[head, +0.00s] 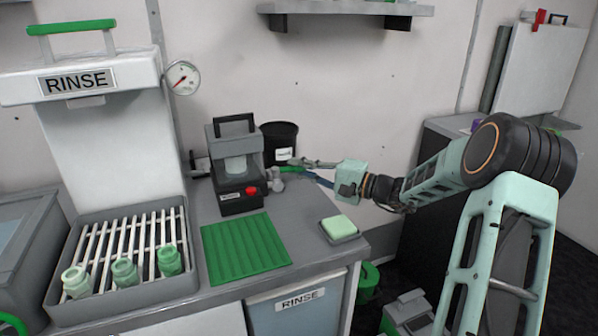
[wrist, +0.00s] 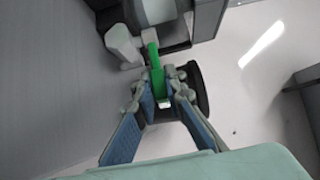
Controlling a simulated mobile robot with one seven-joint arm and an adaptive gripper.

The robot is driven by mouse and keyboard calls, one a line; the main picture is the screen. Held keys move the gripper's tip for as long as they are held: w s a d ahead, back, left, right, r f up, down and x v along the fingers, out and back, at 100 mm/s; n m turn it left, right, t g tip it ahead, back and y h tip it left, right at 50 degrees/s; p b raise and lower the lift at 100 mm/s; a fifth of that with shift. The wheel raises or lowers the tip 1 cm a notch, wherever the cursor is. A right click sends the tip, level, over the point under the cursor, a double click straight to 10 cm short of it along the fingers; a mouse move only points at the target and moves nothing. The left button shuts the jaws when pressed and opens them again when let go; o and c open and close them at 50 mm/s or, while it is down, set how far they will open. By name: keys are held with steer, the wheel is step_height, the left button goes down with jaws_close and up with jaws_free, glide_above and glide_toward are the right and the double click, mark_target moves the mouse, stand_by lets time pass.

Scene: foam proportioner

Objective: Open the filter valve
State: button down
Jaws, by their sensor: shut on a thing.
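The green lever of the filter valve (wrist: 154,58) points out between my fingers in the wrist view. In the head view the green lever (head: 291,169) shows as a small strip in front of a black bucket. The pale grey valve fitting (wrist: 124,46) is at the lever's far end, beside the dark machine. My gripper (wrist: 161,90) is shut on the lever, with a blue pad on each side of it. In the head view my gripper (head: 301,168) reaches in from the right, and its fingertips partly hide the lever.
The dark machine (head: 236,172) with a red button stands left of the valve. The black bucket (head: 279,143) is close behind my fingers. A green ribbed mat (head: 245,248) and a sponge tray (head: 340,231) lie on the counter in front. A shelf (head: 346,9) hangs above.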

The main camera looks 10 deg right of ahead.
steer(key=shift+s+m+t+h+b, duration=0.25)
steer(key=shift+m+t+h+b, duration=0.2)
steer(key=shift+t+h+b, duration=0.1)
steer(key=shift+s+m+t+h+b, duration=0.25)
steer(key=shift+m+t+h+b, duration=0.2)
steer(key=shift+t+h+b, duration=0.1)
steer(key=shift+r, duration=0.1)
steer(key=c, duration=2)
jaws_free()
steer(key=shift+o, duration=0.2)
steer(key=v, duration=1.2)
